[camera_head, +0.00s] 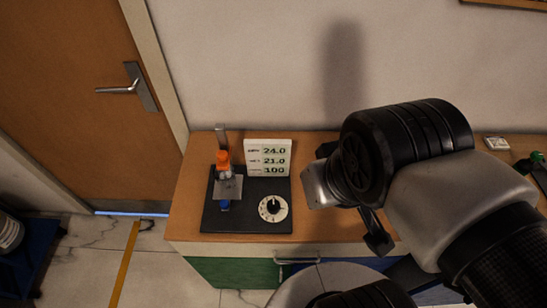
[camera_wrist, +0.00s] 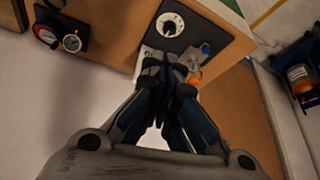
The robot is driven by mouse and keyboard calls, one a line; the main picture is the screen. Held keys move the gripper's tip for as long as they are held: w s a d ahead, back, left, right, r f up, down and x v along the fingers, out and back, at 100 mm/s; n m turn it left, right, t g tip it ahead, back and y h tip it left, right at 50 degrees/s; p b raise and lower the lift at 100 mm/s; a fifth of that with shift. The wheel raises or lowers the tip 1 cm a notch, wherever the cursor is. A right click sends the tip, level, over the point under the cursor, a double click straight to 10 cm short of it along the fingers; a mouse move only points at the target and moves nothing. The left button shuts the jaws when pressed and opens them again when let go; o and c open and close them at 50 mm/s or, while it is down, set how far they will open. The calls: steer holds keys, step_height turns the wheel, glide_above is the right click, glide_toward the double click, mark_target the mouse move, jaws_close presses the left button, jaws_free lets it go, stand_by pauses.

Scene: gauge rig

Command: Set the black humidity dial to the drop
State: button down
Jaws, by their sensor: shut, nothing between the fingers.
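The black humidity dial (camera_head: 272,207) is a black knob on a round white face, on the right front of a black base plate (camera_head: 240,221) on the cabinet top. Its drop mark is too small to make out. In the wrist view the dial (camera_wrist: 171,25) lies beyond the fingertips, slightly up. My gripper (camera_wrist: 172,72) is shut and empty, apart from the dial. In the head view my arm is to the right of the rig and hides most of the gripper.
A white display (camera_head: 268,158) reading 24.0, 21.0 and 100 stands behind the dial. Left of the dial is a metal post with an orange part (camera_head: 223,161) and a clear plate. In the wrist view, a dark panel with two gauges (camera_wrist: 62,38) is at upper left.

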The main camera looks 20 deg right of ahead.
mark_target(275, 204)
steer(key=c, duration=2.3)
jaws_free()
